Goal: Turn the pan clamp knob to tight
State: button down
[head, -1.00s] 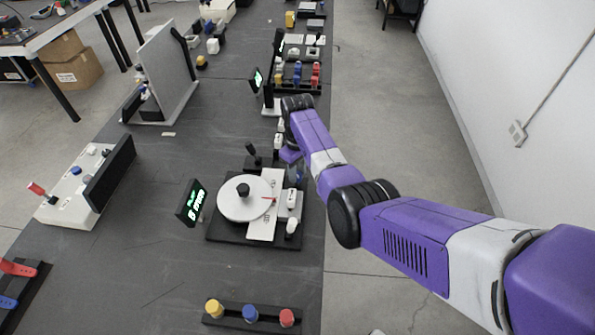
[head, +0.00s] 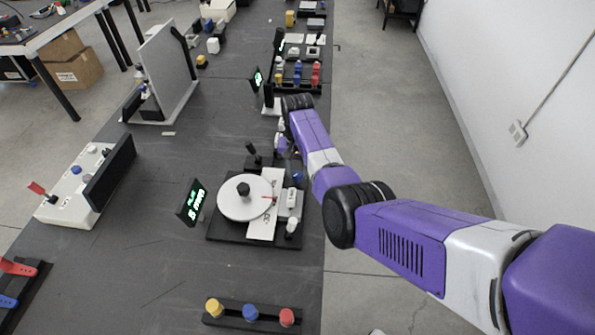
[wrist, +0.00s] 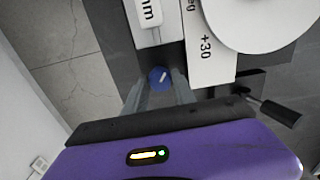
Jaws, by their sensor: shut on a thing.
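The blue knob (wrist: 160,77) with a white pointer line sits beside the white plate marked "+30" (wrist: 207,45) in the wrist view. My gripper (wrist: 161,84) has its two grey fingers on either side of the knob and is shut on it. The pointer line slants up to the right. In the head view the knob (head: 297,176) is a small blue spot at the upper right corner of the black base (head: 225,232). My fingers are mostly hidden there by the arm.
A round white disc (head: 238,205) with a black centre post lies on the base. A black lever (head: 252,152) stands behind it. A small display (head: 191,202) with green text is at left. White blocks (head: 292,198) line the right side.

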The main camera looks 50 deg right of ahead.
aim_at(297, 173)
jog(key=shift+m, duration=2.2)
jog(key=c, duration=1)
grip_release()
notch_tip(297, 173, up, 8)
jog(key=shift+f+b, duration=0.1)
jog(key=shift+b, duration=0.4)
